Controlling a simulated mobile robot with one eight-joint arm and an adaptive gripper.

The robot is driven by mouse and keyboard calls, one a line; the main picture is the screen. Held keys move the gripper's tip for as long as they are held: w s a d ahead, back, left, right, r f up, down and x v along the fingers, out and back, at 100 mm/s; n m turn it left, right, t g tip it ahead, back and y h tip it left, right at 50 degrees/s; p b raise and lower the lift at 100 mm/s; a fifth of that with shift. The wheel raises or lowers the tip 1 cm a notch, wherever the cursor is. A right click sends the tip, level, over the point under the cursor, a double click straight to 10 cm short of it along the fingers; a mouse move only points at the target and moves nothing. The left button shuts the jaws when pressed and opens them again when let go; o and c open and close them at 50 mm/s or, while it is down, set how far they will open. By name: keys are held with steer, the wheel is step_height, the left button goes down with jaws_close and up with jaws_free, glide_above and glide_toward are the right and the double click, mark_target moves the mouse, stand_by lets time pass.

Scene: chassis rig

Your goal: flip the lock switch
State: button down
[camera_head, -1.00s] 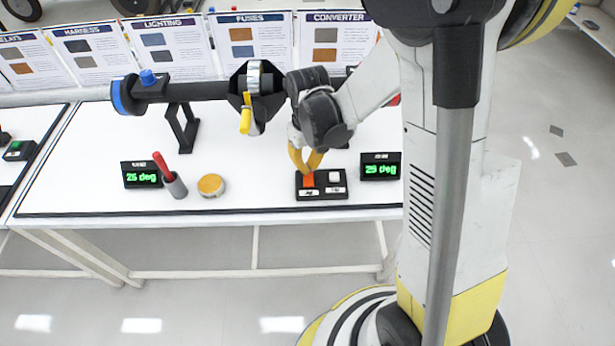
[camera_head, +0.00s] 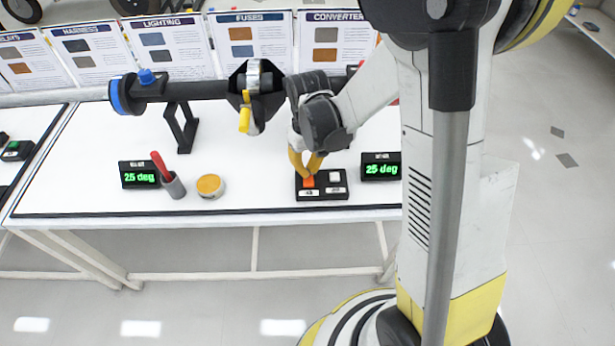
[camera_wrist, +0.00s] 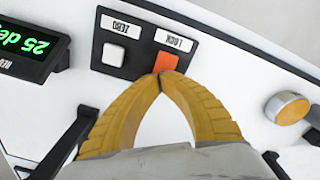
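The orange lock switch (camera_head: 308,183) sits on the left half of a small black panel (camera_head: 331,189) on the white bench. In the wrist view the orange switch (camera_wrist: 167,62) shows beside a label reading LOCK. The yellow fingers of my gripper (camera_head: 306,172) come down over the panel. In the wrist view my gripper (camera_wrist: 160,75) has its fingertips together at the near edge of the switch, with nothing between them. I cannot tell whether they touch it, or which way the switch is set.
A white button (camera_wrist: 113,54) labelled ZERO is beside the switch. Green-lit displays stand at right (camera_head: 381,167) and left (camera_head: 140,174). A cup with a red-handled tool (camera_head: 174,186) and a round yellow-topped tin (camera_head: 210,186) stand left. A black shaft (camera_head: 200,90) on a stand runs behind.

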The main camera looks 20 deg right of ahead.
mark_target(313, 186)
steer(key=shift+f, duration=0.35)
steer(key=shift+r+p, duration=2.35)
steer(key=shift+r, duration=1.2)
steer(key=shift+r, duration=0.4)
steer(key=s+r+m+t, duration=0.2)
steer(key=s+r+t, duration=0.5)
steer(key=s+r, duration=0.5)
step_height(313, 186, up, 5)
steer(key=shift+s+f, duration=0.1)
steer(key=shift+s, duration=0.3)
